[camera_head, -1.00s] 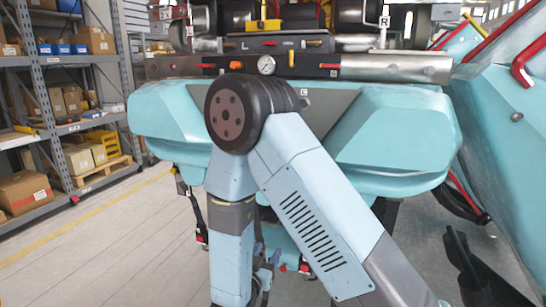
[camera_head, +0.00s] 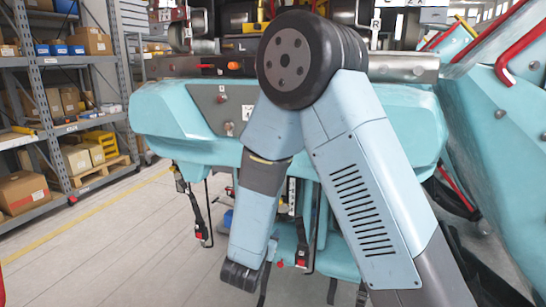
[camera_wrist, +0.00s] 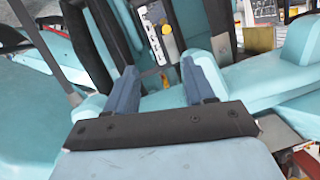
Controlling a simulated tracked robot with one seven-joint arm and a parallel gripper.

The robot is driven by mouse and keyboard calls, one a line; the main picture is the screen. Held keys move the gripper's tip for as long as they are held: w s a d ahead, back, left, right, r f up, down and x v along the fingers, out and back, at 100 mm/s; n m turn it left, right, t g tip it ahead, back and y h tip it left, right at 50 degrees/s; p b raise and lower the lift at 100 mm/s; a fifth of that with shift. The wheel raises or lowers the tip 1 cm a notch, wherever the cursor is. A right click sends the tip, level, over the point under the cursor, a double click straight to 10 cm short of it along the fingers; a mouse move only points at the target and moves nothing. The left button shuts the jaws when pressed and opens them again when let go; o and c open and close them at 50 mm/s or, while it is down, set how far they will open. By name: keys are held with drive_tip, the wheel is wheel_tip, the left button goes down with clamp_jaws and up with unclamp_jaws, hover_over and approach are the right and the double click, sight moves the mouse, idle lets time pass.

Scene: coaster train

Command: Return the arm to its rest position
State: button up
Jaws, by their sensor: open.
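My gripper shows in the wrist view (camera_wrist: 160,76), with its two blue fingers spread apart and nothing between them. Beyond the fingers are dark straps, a yellow-tipped part and light-blue coaster train surfaces; I cannot tell whether any of these touch the fingers. In the head view my arm is bent, with its elbow raised in front of the train and its forearm slanting down to the left. The wrist end is low, in front of the hanging straps, and the fingers are not clear there. The light-blue coaster train (camera_head: 180,120) stands behind the arm.
Straps with red buckles (camera_head: 201,230) hang below the train, close to my forearm. A red handle (camera_head: 505,68) is on the light-blue body at right. Metal shelving (camera_head: 45,105) with boxes stands at left. The floor (camera_head: 110,250) between shelving and arm is clear.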

drive_tip(key=s+d+r+n+g+y, duration=0.1)
drive_tip(key=d+r+n+g+y, duration=0.2)
drive_tip(key=r, duration=0.6)
drive_tip(key=s+d+r+g+y, duration=0.15)
drive_tip(key=d+r+y, duration=0.3)
drive_tip(key=r, duration=0.45)
drive_tip(key=s+d+r+n+g+h, duration=0.1)
drive_tip(key=s+d+r+g+h, duration=0.1)
drive_tip(key=s+d, duration=0.7)
drive_tip(key=s+d+r+g+h, duration=0.2)
drive_tip(key=s+d, duration=0.7)
drive_tip(key=s, duration=0.5)
drive_tip(key=shift+r+n+g, duration=0.35)
drive_tip(key=shift+r+n, duration=0.05)
drive_tip(key=shift+r, duration=0.4)
drive_tip(key=shift+w, duration=0.1)
